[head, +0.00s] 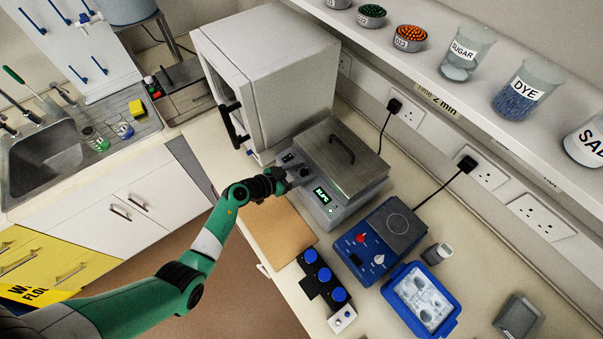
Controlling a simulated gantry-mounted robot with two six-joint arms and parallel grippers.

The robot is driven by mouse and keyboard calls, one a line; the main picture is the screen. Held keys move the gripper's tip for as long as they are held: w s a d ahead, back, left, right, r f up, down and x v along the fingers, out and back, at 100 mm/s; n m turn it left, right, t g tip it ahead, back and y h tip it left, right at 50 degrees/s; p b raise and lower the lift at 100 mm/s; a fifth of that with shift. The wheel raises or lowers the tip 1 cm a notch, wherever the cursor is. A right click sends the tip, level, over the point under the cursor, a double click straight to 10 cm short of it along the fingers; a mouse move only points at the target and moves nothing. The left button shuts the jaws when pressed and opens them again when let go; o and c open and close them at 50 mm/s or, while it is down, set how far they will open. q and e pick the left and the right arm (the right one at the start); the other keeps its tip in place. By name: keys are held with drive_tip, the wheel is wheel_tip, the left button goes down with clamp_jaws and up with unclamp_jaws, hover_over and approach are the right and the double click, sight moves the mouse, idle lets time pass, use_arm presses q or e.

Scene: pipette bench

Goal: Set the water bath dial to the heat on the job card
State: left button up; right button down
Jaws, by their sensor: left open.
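The water bath (347,202) is a grey box on the bench with a closed metal lid (342,157) and a black lid handle. Its front panel has a small lit green display (322,195), too small to read surely. My left gripper (298,177) is at the panel, left of the display, by the dial. The gripper hides most of the dial, and I cannot tell whether it touches it. My left gripper is open. I cannot make out a job card with a heat on it. My right gripper is not in view.
A white cabinet oven (285,70) stands behind the bath. A blue hotplate stirrer (365,254) and a blue ice tray (400,322) stand to the right. A brown board (262,238) lies in front, beside blue-topped items (325,275). A shelf with beakers runs above.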

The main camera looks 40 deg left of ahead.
use_arm(q)
clamp_jaws()
idle(0.3)
